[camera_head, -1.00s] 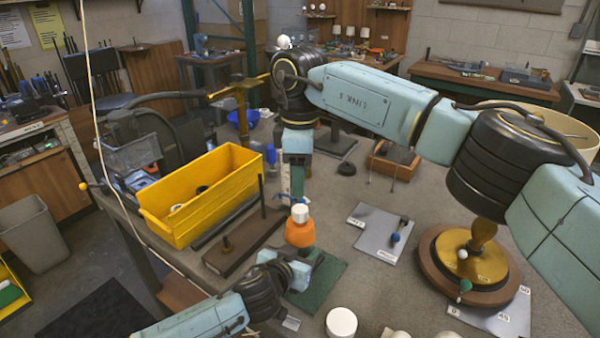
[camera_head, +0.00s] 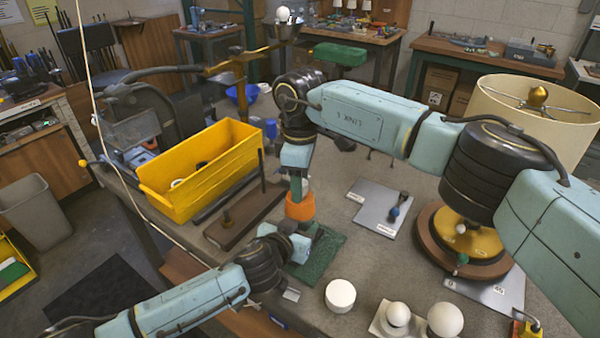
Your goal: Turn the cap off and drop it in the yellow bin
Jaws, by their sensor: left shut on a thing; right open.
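An orange bottle (camera_head: 300,208) stands upright on a green mat (camera_head: 323,257) near the middle of the table.
A brown board (camera_head: 238,218) with upright pegs lies between bin and bottle. A grey tool tray (camera_head: 378,207), a lamp base (camera_head: 470,245) and a cream shade (camera_head: 535,110) are at right. A white disc (camera_head: 340,295) and white bulbs (camera_head: 445,319) are in front.

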